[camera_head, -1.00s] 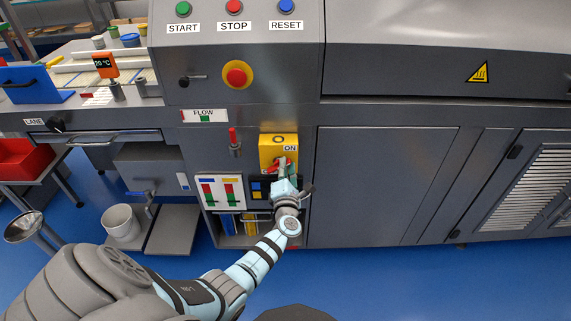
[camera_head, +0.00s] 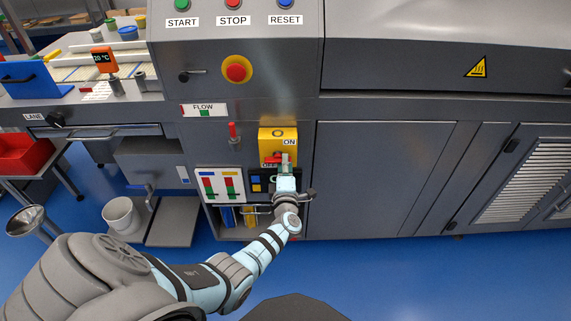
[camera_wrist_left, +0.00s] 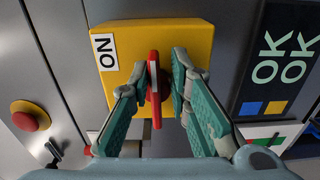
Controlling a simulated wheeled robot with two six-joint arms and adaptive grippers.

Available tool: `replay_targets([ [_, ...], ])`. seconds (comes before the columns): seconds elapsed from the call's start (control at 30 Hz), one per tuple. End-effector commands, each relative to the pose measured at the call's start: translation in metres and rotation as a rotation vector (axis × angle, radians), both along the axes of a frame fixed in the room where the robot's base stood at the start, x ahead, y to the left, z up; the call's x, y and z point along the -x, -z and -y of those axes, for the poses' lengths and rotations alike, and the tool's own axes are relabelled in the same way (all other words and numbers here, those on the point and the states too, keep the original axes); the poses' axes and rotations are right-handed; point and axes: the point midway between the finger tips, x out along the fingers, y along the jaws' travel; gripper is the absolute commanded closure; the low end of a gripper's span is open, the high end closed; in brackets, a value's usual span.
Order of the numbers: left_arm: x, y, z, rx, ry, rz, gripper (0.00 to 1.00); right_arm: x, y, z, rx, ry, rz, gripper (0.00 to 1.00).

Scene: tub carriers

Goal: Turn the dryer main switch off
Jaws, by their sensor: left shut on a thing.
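The dryer main switch is a yellow box (camera_head: 272,134) on the grey machine front, with an ON label at its upper right and a partly hidden OFF label at its lower left. Its red handle (camera_head: 274,158) lies about level in the head view; it stands upright in the turned left wrist view (camera_wrist_left: 154,85). My left gripper (camera_head: 287,163) is at the box, shut on the red handle, with one finger on each side of it (camera_wrist_left: 157,78). The gripper hides part of the handle and box in the head view. My right gripper is not in view.
A red emergency button (camera_head: 236,69) on a yellow ring sits above left of the switch. A red-handled lever (camera_head: 233,131) is left of the box. A dark panel with an OK display (camera_wrist_left: 278,55) lies just below the switch. A flat door (camera_head: 375,180) is to the right.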

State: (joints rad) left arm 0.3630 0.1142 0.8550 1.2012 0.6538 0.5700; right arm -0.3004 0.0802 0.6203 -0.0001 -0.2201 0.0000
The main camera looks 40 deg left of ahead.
Motion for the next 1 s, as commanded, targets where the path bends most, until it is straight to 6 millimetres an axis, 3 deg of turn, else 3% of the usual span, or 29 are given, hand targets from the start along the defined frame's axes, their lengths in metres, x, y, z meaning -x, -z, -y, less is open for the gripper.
replay_targets([
  [0.03,-0.003,-0.010,-0.004,-0.013,-0.007,0.018,1.00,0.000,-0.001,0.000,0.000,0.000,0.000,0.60],
  [0.3,-0.003,-0.011,-0.004,-0.013,-0.007,0.019,1.00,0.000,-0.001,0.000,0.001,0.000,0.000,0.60],
  [0.33,-0.003,-0.011,-0.004,-0.013,-0.007,0.019,0.78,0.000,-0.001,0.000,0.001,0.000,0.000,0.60],
  [0.47,-0.003,-0.009,-0.003,-0.011,-0.006,0.017,0.57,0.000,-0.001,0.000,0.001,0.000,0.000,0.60],
  [0.83,0.001,-0.004,0.002,-0.004,-0.001,0.010,0.56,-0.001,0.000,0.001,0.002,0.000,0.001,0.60],
  [1.0,0.028,-0.003,0.021,0.001,-0.001,0.009,0.56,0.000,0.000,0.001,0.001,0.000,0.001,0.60],
])
